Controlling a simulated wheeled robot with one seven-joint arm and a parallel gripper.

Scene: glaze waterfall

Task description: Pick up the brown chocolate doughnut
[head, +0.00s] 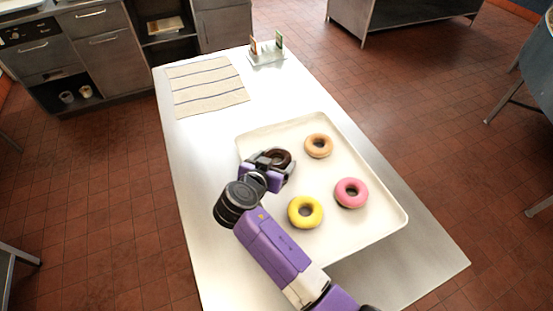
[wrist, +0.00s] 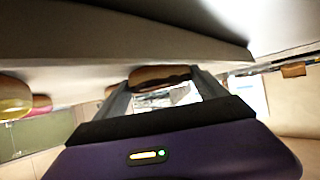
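The brown chocolate doughnut (head: 279,157) lies on the left part of the cream tray (head: 378,225), partly hidden by my gripper (head: 270,160). My gripper is low over the tray with its fingers spread on either side of the doughnut. In the wrist view, the doughnut (wrist: 160,76) shows at the far end between the two fingers (wrist: 161,80), against the pale tray surface. The fingers look open; whether either one touches the doughnut is hard to tell.
A tan doughnut (head: 318,146), a pink doughnut (head: 351,193) and a yellow doughnut (head: 305,212) lie on the same tray. A striped cloth (head: 207,86) and a small clear holder (head: 267,54) stand at the table's far end. The table (head: 190,150) is bare left of the tray.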

